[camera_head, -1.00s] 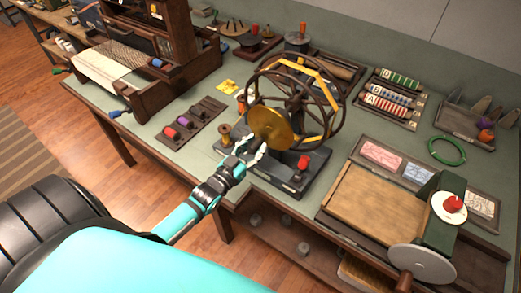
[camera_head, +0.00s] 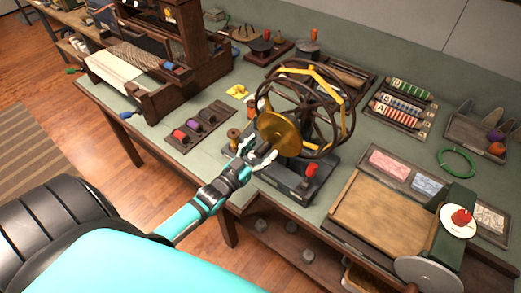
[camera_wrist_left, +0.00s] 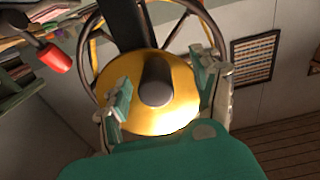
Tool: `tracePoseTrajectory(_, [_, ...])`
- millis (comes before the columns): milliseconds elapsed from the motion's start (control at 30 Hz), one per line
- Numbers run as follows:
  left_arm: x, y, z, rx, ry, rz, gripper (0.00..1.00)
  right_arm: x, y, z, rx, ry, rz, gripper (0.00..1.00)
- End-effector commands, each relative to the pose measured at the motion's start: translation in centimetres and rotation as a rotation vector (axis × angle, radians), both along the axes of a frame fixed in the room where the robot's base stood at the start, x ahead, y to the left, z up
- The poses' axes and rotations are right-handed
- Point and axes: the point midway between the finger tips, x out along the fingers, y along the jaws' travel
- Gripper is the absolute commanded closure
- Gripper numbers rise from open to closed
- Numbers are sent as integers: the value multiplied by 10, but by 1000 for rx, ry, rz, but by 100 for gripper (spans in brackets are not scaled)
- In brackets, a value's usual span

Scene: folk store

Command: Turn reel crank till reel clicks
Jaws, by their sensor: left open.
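The reel is a dark spoked wheel (camera_head: 338,128) with yellow bars on a dark base, standing on the green-topped bench. A brass disc (camera_head: 284,134) is mounted on its front side. In the left wrist view, a dark round handle (camera_wrist_left: 156,82) sticks out from the brass disc (camera_wrist_left: 182,112) toward the camera. My left gripper (camera_head: 259,152) is open in front of the disc. In the wrist view its two fingers (camera_wrist_left: 163,88) are on either side of the handle, with visible gaps. A red-knobbed lever (camera_head: 311,170) stands on the base; its red knob (camera_wrist_left: 54,58) shows at upper left there.
A wooden spool (camera_head: 233,135) stands left of the disc. A rack of coloured spools (camera_head: 203,128) lies further left, near a loom (camera_head: 125,75). A wooden board (camera_head: 372,212) and a green box with a red knob (camera_head: 461,217) are at right.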

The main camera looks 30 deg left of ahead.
Motion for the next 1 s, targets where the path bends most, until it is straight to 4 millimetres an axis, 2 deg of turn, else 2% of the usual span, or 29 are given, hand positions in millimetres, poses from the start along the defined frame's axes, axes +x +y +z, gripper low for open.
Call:
tracePoseTrajectory(367, [-1,0,0,0,0,0,35,0,0,1,0,0,0,60])
tracePoseTrajectory(1000, [-51,4,1,0,1,0,35,0,0,21,0,0,0,60])
